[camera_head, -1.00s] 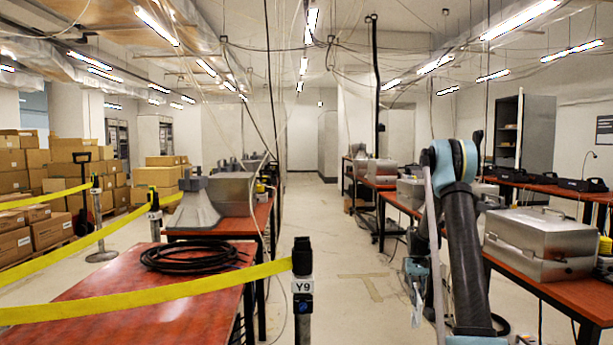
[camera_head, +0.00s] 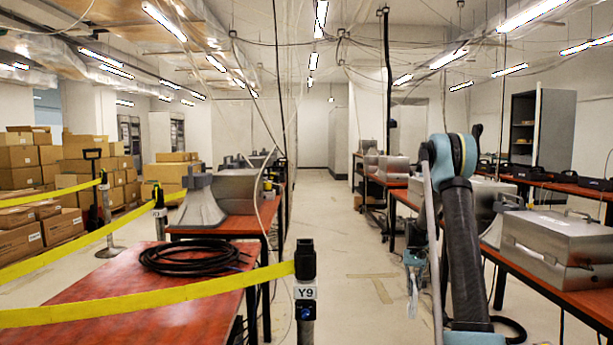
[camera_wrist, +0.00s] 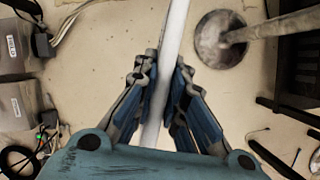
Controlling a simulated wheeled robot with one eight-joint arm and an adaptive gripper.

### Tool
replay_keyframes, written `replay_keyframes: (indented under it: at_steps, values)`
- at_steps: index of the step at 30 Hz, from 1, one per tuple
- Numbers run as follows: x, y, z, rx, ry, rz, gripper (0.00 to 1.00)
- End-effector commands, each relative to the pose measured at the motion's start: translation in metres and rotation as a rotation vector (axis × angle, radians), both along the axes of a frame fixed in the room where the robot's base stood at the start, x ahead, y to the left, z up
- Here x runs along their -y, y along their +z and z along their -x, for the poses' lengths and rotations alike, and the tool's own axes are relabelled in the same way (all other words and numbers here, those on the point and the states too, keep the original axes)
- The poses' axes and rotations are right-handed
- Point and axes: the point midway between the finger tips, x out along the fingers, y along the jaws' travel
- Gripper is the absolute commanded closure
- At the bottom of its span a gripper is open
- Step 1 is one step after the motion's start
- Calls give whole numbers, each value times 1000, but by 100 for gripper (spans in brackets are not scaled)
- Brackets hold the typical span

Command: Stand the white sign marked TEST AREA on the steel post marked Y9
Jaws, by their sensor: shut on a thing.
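The steel post marked Y9 (camera_head: 305,295) stands upright in the lower middle of the head view, with a black top and a yellow tape running left from it. My gripper (camera_wrist: 165,64) is shut on a thin white piece (camera_wrist: 174,35), seen edge-on in the wrist view; I take it for the sign. In the head view it is a pale narrow strip (camera_head: 433,240) beside my arm, to the right of the post and apart from it. Its TEST AREA lettering is not visible. My gripper also shows partly in the head view (camera_head: 413,283).
A red table (camera_head: 100,290) with coiled black cable (camera_head: 190,258) lies left of the post. A right-hand table (camera_head: 575,280) carries a metal case (camera_head: 560,240). The aisle floor (camera_head: 350,270) between is largely clear. A round metal base (camera_wrist: 212,50) with a pole shows in the wrist view.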

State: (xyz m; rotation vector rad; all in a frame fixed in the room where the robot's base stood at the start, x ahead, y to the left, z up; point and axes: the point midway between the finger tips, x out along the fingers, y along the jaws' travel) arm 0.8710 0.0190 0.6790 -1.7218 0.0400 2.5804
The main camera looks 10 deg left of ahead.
Motion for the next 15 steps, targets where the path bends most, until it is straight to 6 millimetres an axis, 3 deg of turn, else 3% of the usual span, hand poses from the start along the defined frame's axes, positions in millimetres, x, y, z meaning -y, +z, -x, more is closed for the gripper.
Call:
replay_keyframes:
  at_steps: [7,15]
  values:
    - [-78,75,-12,-1,-182,0,100]
    - [-170,167,-2,-2,-425,0,100]
